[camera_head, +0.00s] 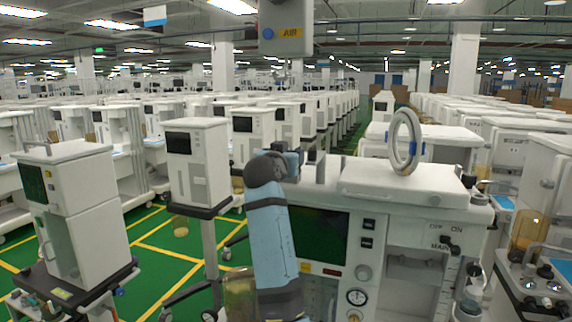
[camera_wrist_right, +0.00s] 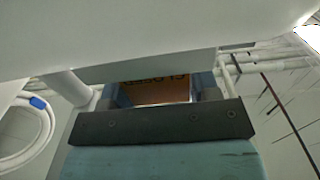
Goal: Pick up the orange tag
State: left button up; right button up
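The orange tag (camera_wrist_right: 155,92) shows in the right wrist view with dark, upside-down lettering. It fills the gap between the two blue fingers of my right gripper (camera_wrist_right: 160,90). The fingers stand wide apart, and I see no clear grip on the tag; its edges are partly hidden by the fingers and the dark gripper body. In the head view my right gripper (camera_head: 293,160) is small and partly hidden behind its dark wrist joint, at the left end of the near cart's top. I cannot make out the tag there. My left gripper is not in view.
The near anaesthesia cart (camera_head: 405,215) carries a white coiled hose (camera_head: 405,140) on top, right of my gripper. A grey box (camera_head: 285,27) with an AIR label hangs above. Other carts stand left and right.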

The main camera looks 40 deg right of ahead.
jog(key=shift+d, duration=0.1)
jog(key=c, duration=0.4)
notch_tip(320, 180, up, 10)
jog(key=b, duration=0.2)
